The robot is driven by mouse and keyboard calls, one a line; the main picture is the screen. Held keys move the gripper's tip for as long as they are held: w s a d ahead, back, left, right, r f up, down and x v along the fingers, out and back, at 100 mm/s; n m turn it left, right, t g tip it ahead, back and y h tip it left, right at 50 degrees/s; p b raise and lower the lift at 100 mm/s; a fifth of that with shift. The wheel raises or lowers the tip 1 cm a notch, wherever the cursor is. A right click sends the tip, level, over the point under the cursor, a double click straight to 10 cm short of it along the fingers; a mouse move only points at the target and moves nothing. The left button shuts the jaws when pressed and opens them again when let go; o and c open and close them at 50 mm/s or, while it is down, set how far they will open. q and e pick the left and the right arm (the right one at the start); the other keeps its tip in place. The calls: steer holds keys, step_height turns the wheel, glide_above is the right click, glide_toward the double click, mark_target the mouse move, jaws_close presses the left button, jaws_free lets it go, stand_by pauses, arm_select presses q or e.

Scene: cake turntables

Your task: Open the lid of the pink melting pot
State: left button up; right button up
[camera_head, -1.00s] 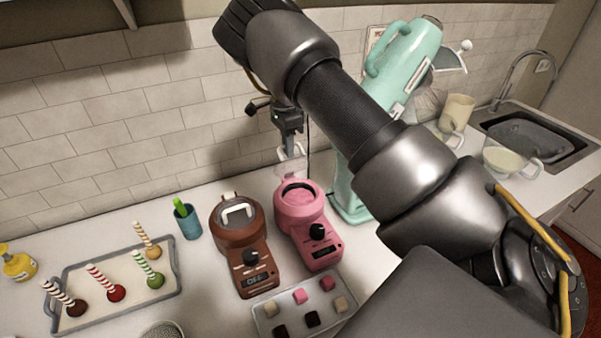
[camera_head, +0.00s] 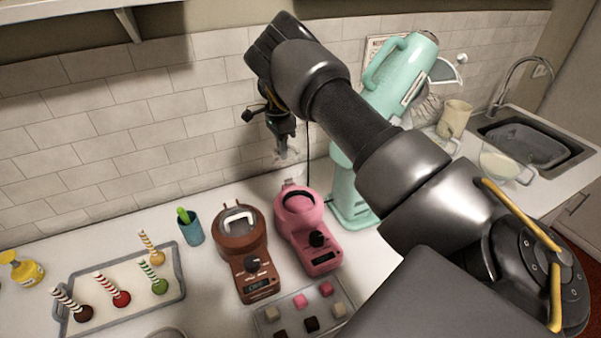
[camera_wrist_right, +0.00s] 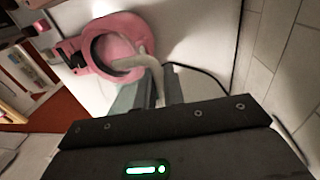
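The pink melting pot (camera_head: 305,218) stands on the counter right of the brown pot. Its round opening looks uncovered, with the pink inside showing. A faint see-through lid with a pale handle (camera_wrist_right: 128,63) stands up at the pot's back edge, hard to make out in the head view. My right gripper (camera_head: 285,152) is above and behind the pot, close to the wall. In the wrist view its fingers (camera_wrist_right: 158,88) point at the pot, and the pale handle runs up between them. I cannot tell whether they grip it. My left gripper is out of view.
The brown melting pot (camera_head: 242,247) stands just left, with the blue cup (camera_head: 190,228) beside it. The mint mixer (camera_head: 350,195) is close on the right. A tray of small blocks (camera_head: 293,300) lies in front. A cake-pop tray (camera_head: 178,290) is at the left.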

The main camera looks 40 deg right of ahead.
steer(key=shift+w+d+f+p, duration=0.2)
steer(key=shift+w+f+p, duration=0.1)
steer(key=shift+w, duration=0.25)
steer(key=shift+w+d+f+p, duration=0.15)
steer(key=shift+w+f, duration=0.15)
steer(key=shift+w, duration=0.25)
steer(key=o, duration=0.5)
steer(key=shift+s+r, duration=0.1)
steer(key=o, duration=0.7)
steer(key=shift+r+p, duration=2.9)
steer(key=shift+r, duration=0.6)
